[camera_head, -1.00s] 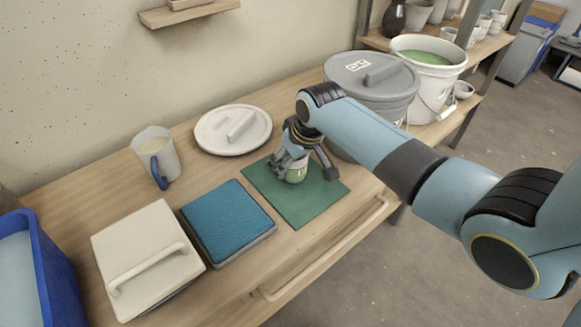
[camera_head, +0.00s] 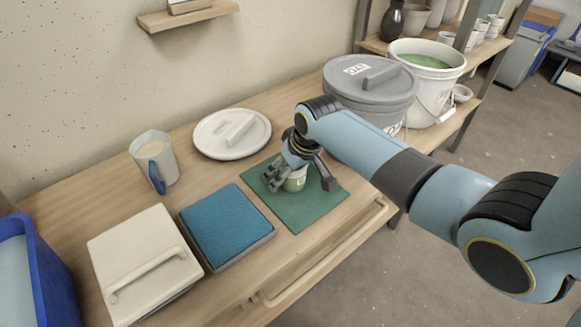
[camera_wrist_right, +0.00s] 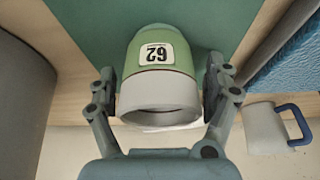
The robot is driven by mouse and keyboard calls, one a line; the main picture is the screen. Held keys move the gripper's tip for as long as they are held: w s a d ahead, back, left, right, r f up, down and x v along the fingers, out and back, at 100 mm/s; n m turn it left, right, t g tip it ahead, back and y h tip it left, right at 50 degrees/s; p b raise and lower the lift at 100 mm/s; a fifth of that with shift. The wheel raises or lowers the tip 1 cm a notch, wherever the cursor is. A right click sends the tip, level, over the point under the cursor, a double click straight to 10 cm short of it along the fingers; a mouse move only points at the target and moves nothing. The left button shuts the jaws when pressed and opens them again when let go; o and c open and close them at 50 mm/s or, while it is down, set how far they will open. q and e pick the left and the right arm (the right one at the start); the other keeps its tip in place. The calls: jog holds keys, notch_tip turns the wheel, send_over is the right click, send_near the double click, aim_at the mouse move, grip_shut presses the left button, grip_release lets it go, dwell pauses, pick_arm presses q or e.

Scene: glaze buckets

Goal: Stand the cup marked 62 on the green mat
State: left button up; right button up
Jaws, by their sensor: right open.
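The cup marked 62 (camera_head: 295,184) stands on the green mat (camera_head: 301,212), near its middle. In the right wrist view the cup (camera_wrist_right: 160,72) is green with a pale grey band at its open mouth and a white label reading 62. My right gripper (camera_head: 300,181) is low over the mat with its fingers spread on either side of the cup. In the right wrist view the fingers of this gripper (camera_wrist_right: 162,90) are open, with visible gaps beside the cup. The gripper hides part of the cup in the head view. My left gripper is not in view.
A blue pad (camera_head: 226,222) lies left of the mat, beside a white handled lid (camera_head: 140,250). A mug (camera_head: 158,160) and a round lid (camera_head: 225,143) stand behind. A grey lidded bucket (camera_head: 372,108) and an open bucket of green glaze (camera_head: 430,88) are right.

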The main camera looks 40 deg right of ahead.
pick_arm(q)
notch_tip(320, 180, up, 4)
jog(key=p, duration=0.3)
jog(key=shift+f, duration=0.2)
pick_arm(e)
jog(key=v, duration=1.1)
jog(key=shift+r, duration=0.3)
jog(key=shift+s+r, duration=0.25)
jog(key=shift+r, duration=0.05)
